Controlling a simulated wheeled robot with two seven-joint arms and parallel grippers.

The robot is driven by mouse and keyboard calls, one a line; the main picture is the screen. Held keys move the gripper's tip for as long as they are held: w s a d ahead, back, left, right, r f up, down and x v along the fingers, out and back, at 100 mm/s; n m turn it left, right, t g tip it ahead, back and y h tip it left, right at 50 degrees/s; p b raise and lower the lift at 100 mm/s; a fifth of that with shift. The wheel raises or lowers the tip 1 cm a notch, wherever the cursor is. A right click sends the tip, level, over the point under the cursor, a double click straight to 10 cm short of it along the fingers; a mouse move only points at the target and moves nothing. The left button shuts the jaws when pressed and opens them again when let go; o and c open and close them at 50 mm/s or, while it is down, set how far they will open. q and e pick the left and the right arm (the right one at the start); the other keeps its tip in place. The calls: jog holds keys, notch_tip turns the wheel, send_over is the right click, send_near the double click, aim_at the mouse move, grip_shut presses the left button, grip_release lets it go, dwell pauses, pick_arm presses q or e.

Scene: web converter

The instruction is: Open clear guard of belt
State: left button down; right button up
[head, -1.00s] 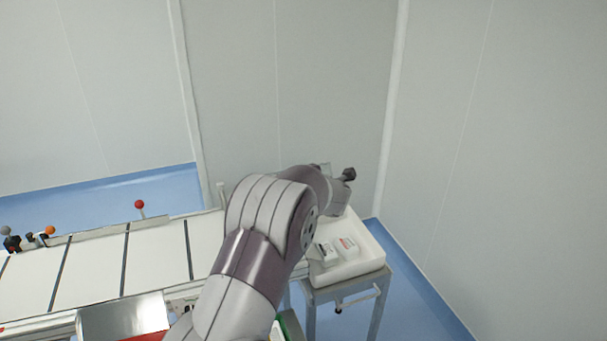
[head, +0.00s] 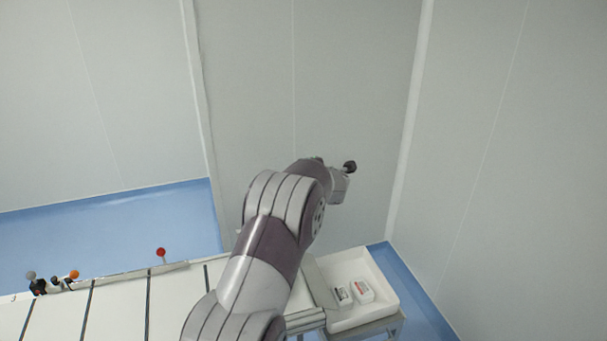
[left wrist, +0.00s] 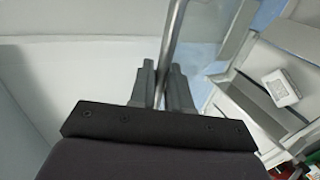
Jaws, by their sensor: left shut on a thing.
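In the left wrist view, my left gripper (left wrist: 161,78) is shut on a slim grey metal bar (left wrist: 176,38). The bar runs up between the fingers to the top of the picture. In the head view, my left arm rises over the right end of the white belt (head: 115,312) and bends right. The fingers cannot be made out there. The clear guard cannot be told apart from the pale wall in either view. My right gripper is not in view.
A white tray (head: 384,297) with small white boxes (head: 362,291) stands at the belt's right end. A red knob (head: 160,252), an orange knob (head: 74,274) and a grey knob (head: 30,275) stand along the belt's far side. Pale walls close the back and right.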

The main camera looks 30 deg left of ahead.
pick_arm(q)
jog(key=shift+a, duration=0.1)
jog(key=c, duration=1.2)
grip_release()
jog(key=shift+c, duration=0.2)
jog(key=shift+s+d+r+b, duration=0.1)
jog(key=shift+s+d+b, duration=0.1)
jog(key=shift+d+b, duration=0.1)
jog(key=b+v, duration=0.3)
jog(key=v, duration=0.9)
jog(key=shift+w, duration=0.15)
